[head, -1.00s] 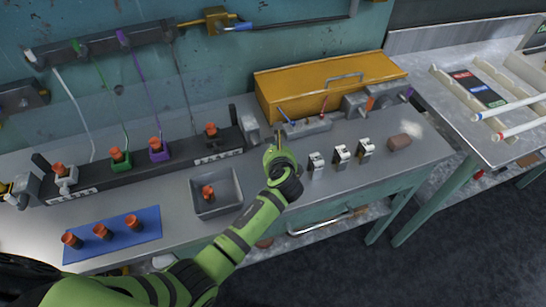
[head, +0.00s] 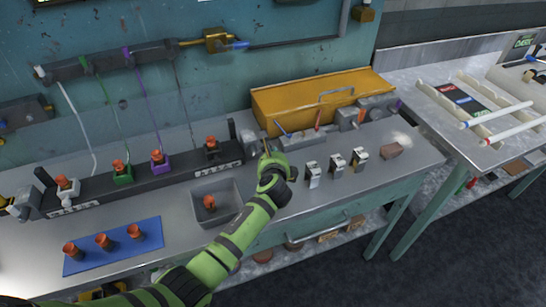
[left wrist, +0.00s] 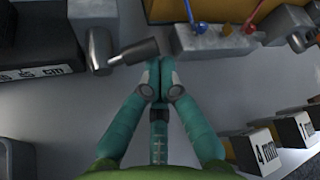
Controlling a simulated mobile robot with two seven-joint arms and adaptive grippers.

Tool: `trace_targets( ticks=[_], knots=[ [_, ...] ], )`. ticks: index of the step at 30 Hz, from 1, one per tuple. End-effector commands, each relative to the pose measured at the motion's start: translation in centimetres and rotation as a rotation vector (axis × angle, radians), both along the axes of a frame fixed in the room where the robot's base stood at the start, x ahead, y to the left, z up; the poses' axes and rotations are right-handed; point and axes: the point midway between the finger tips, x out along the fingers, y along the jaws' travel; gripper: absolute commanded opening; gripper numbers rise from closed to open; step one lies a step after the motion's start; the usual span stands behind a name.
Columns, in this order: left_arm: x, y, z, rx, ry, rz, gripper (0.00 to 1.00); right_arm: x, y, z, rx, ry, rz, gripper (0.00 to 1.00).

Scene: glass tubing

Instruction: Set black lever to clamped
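A dark cylindrical lever handle (left wrist: 136,53) sticks out sideways from a grey metal fitting (left wrist: 101,46) at the end of a black rail marked "cm" (left wrist: 40,68). My left gripper (left wrist: 160,70) has its two fingers together, just below the free end of this handle in the left wrist view; I cannot tell whether they touch it. Nothing shows between the fingers. In the head view my left gripper (head: 266,152) is over the bench beside the grey fitting (head: 247,136) at the rail's right end. A black upright piece (head: 233,129) stands there too. My right gripper is not in view.
A grey block with blue and red knobs (left wrist: 215,40) lies close right of my fingers. Several small stands (head: 335,163), a grey tray (head: 228,190) and a blue mat (head: 115,247) are on the bench. An orange box (head: 300,103) is behind.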

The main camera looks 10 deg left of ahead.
Motion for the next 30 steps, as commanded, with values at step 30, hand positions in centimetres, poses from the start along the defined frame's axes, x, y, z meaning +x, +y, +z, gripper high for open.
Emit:
trace_targets(
  ticks=[30],
  knots=[
    [-0.5,0.9,1.5,-0.341,-0.232,0.001,0.0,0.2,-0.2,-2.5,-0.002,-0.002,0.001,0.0]
  ],
)
